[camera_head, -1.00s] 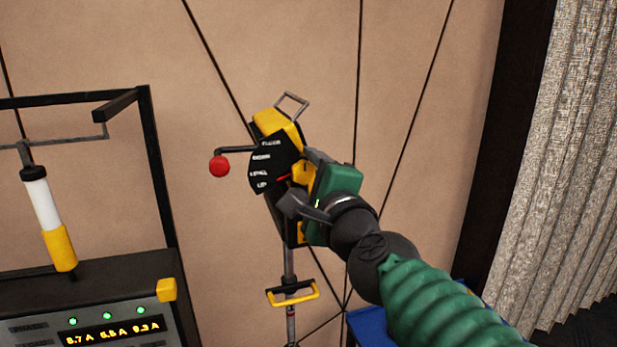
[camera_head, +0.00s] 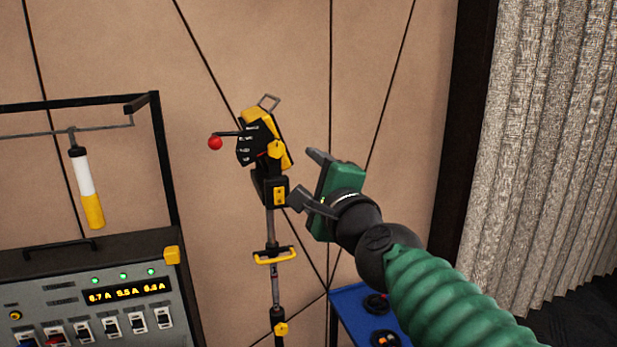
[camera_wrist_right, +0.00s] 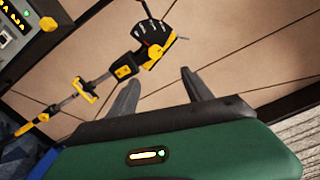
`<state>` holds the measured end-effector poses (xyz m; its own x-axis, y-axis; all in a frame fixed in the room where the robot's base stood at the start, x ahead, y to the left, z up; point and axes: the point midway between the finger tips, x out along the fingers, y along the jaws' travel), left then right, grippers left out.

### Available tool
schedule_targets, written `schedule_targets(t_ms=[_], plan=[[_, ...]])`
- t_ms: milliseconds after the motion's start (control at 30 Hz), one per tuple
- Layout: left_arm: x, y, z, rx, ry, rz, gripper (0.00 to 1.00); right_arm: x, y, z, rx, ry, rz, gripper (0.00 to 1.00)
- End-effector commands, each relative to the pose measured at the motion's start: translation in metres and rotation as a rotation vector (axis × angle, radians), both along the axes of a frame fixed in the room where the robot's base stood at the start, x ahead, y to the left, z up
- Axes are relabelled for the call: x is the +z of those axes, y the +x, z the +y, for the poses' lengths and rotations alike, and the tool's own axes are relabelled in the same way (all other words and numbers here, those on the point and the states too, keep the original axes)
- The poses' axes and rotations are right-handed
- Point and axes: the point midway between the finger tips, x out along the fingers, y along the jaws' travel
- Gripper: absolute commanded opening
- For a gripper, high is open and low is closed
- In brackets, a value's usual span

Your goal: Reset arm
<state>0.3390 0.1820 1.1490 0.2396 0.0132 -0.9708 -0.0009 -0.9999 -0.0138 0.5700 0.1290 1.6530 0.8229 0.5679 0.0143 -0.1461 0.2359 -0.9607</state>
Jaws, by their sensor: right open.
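My right gripper (camera_head: 312,178) is green and black, with its two dark fingers apart and nothing between them. It is just right of a black and yellow lever device (camera_head: 268,150) on a pole, with a gap between them. The device has a dark labelled dial and a red ball knob (camera_head: 215,143) on a rod pointing left. In the right wrist view the open fingers (camera_wrist_right: 161,93) point toward the wall, and the device (camera_wrist_right: 150,40) stands up and left of them. My left gripper is not in the head view.
A grey control box (camera_head: 100,300) with lit digits and switches is at lower left, under a black frame with a hanging white and yellow cylinder (camera_head: 87,185). A blue surface (camera_head: 352,300) holds dark round items below my arm. A pleated curtain (camera_head: 550,140) hangs at right.

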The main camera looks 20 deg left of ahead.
Motion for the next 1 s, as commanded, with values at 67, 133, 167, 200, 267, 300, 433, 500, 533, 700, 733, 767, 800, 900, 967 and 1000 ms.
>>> schedule_targets(t_ms=[67,133,167,200,267,300,433,500,533,700,733,767,800,900,967,1000], plan=[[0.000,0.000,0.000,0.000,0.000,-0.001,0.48,-0.003,0.002,0.003,0.001,-0.003,0.000,0.59],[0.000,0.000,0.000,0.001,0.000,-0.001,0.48,-0.005,0.002,0.006,0.001,-0.005,0.001,0.59],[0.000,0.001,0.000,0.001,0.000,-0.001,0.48,-0.005,0.002,0.007,0.002,-0.005,0.001,0.59],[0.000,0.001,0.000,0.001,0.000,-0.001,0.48,-0.006,0.002,0.008,0.002,-0.005,0.001,0.59],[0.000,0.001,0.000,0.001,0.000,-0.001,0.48,-0.005,0.001,0.008,0.002,-0.005,0.000,0.59],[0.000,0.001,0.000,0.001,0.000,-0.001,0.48,-0.006,0.000,0.006,0.001,-0.008,0.001,0.59],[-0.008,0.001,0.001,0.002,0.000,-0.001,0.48,-0.038,0.006,-0.012,-0.014,-0.107,0.002,0.59],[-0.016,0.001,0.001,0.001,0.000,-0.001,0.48,-0.082,0.011,-0.031,-0.025,-0.238,0.005,0.59],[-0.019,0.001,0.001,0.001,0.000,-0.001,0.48,-0.105,0.014,-0.042,-0.029,-0.308,0.010,0.59],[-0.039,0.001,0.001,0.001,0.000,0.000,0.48,-0.246,0.010,-0.114,0.008,-0.731,0.062,0.59],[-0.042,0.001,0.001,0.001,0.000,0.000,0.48,-0.271,0.006,-0.127,0.024,-0.801,0.076,0.59],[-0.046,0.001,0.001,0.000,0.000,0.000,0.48,-0.295,0.001,-0.140,0.041,-0.870,0.090,0.59],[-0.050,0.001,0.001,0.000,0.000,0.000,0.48,-0.327,-0.008,-0.157,0.072,-0.958,0.112,0.59],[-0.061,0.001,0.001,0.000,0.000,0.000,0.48,-0.403,-0.038,-0.201,0.167,-1.164,0.172,0.59],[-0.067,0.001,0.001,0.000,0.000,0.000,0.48,-0.444,-0.062,-0.227,0.239,-1.275,0.210,0.59],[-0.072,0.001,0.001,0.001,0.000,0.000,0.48,-0.471,-0.080,-0.245,0.294,-1.345,0.236,0.59]])
